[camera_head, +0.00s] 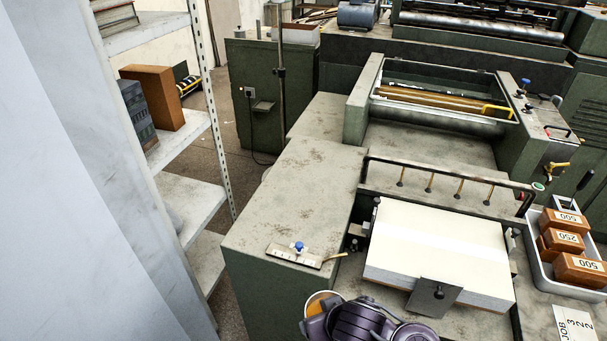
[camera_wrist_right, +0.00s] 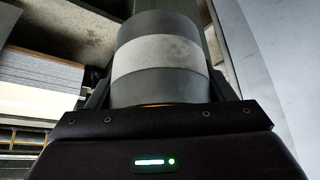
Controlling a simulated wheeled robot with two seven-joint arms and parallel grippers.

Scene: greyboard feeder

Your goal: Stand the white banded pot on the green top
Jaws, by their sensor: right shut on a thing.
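The white banded pot (camera_wrist_right: 160,55) fills the middle of the right wrist view, grey with a pale band around it. My right gripper (camera_wrist_right: 162,92) is shut on it, one dark finger on each side. In the head view, part of a round, pale-rimmed thing with an orange-brown inside, apparently the pot (camera_head: 318,302), shows at the bottom beside my purple right arm, which hides the rest. The green top (camera_head: 290,205) is a worn, grey-topped green cabinet just above and left of it. My left gripper is not in view.
A small ruler-like block with a blue knob (camera_head: 297,254) lies near the green top's front edge; the area behind it is clear. A paper stack (camera_head: 437,243) stands to the right. A tray (camera_head: 548,273) holds orange-brown blocks. A shelf rack (camera_head: 185,190) stands left.

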